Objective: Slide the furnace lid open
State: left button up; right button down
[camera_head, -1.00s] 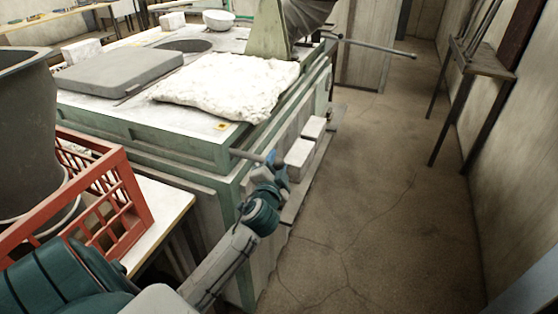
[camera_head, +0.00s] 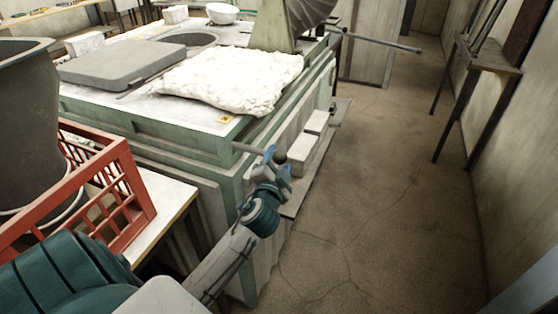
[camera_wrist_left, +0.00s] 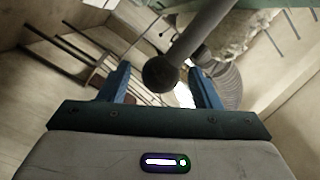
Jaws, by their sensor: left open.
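The furnace lid (camera_head: 122,66) is a flat grey slab on the pale top of the green furnace (camera_head: 150,128). It lies beside the dark round opening (camera_head: 188,40), which shows partly uncovered. A thin rod handle (camera_head: 248,148) ending in a dark ball (camera_head: 280,157) sticks out from the furnace's near right corner. My left gripper (camera_head: 276,162) is open at the rod's end. In the left wrist view the dark ball (camera_wrist_left: 160,74) and rod (camera_wrist_left: 203,32) show between the open blue fingers (camera_wrist_left: 160,88); I cannot tell whether they touch. My right gripper is not in view.
A lumpy white blanket (camera_head: 230,82) lies on the furnace top. A red crate (camera_head: 125,205) and a dark bucket (camera_head: 28,130) stand at the left. Pale blocks (camera_head: 302,150) sit along the furnace side. Floor on the right is clear up to a metal stand (camera_head: 485,60).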

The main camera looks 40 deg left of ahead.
pick_arm(q)
jog(key=b+v, duration=0.2)
jog(key=v, duration=0.7)
jog(key=shift+s, duration=0.25)
jog(key=shift+w, duration=0.1)
